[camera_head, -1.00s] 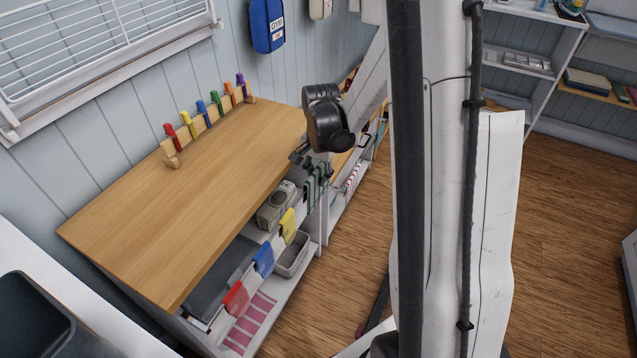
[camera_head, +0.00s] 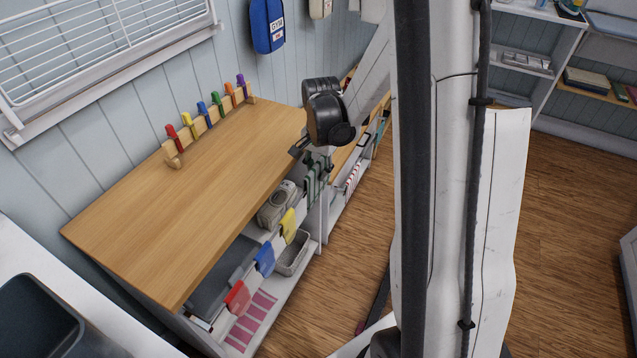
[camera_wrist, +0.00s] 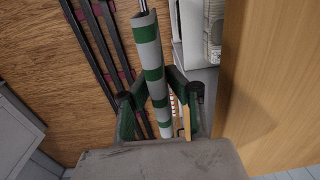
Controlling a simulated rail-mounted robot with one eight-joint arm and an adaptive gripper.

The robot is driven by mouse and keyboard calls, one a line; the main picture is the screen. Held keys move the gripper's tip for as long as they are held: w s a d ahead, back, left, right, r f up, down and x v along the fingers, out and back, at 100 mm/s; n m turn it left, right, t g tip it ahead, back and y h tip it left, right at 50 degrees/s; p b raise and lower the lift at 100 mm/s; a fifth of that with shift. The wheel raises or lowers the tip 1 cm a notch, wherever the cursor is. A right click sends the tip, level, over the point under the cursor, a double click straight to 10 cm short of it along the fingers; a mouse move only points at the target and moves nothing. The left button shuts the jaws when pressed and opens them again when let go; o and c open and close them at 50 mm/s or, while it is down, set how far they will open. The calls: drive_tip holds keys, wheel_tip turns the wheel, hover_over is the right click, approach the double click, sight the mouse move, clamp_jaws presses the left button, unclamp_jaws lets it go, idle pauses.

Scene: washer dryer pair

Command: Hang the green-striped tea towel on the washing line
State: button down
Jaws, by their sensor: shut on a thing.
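The green-striped tea towel (camera_wrist: 152,75) is a narrow pale grey and green banded strip in the wrist view. It runs between the two fingers of my gripper (camera_wrist: 158,108), which is shut on it. In the head view the towel (camera_head: 312,180) shows partly, just below my gripper (camera_head: 307,157), beside the counter's front edge. My wrist hides part of that area. I cannot clearly make out the washing line itself.
The wooden counter (camera_head: 190,210) is mostly clear. A peg rack (camera_head: 174,160) with several coloured pegs stands at its back. Below are a grey device (camera_head: 277,205) and a basket (camera_head: 293,255). A red-striped cloth (camera_head: 352,178) hangs farther along. Wooden floor (camera_head: 345,245) is open in front.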

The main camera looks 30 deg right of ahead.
sight(318, 161)
drive_tip(key=shift+r+p, duration=2)
drive_tip(key=shift+r, duration=1.3)
idle(0.6)
